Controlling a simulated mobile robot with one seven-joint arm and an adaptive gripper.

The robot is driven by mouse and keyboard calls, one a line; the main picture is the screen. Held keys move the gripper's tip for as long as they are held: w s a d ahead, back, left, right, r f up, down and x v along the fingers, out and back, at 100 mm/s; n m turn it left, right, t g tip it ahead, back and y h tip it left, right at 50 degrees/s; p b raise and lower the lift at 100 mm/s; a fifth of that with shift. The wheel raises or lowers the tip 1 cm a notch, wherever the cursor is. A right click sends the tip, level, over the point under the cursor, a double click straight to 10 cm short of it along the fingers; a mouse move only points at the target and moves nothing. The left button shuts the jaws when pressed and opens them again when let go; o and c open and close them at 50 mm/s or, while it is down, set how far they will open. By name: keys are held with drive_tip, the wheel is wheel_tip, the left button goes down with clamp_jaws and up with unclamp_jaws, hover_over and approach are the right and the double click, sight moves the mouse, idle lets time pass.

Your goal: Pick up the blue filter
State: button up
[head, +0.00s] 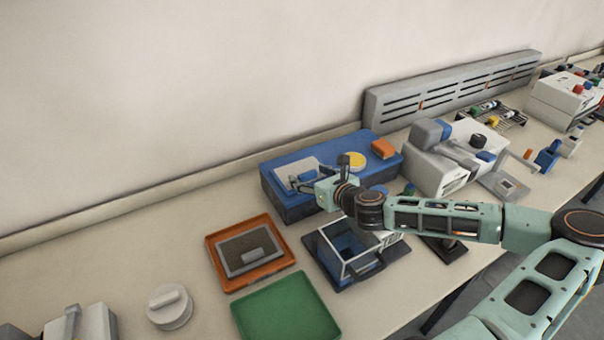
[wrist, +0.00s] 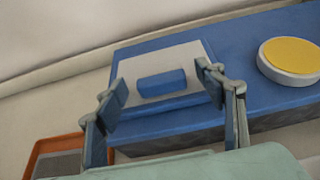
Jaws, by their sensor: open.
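A pale flat plate with a blue block-shaped handle, which looks like the blue filter (wrist: 190,59), lies on top of a blue box (wrist: 245,50). In the head view the filter (head: 297,166) is at the left end of the blue box (head: 345,149), partly hidden by my gripper. My gripper (wrist: 163,83) is open and empty. In the wrist view its two fingers stand apart, one to each side of the blue handle, overlapping the plate in the picture. I cannot tell whether they touch it. In the head view my gripper (head: 302,183) reaches in from the right.
A yellow-topped white disc (wrist: 291,57) and an orange block (head: 383,148) share the box top. A grey machine (head: 432,172) is right.

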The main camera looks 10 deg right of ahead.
drive_tip(key=c, duration=1.3)
drive_tip(key=shift+r, duration=0.1)
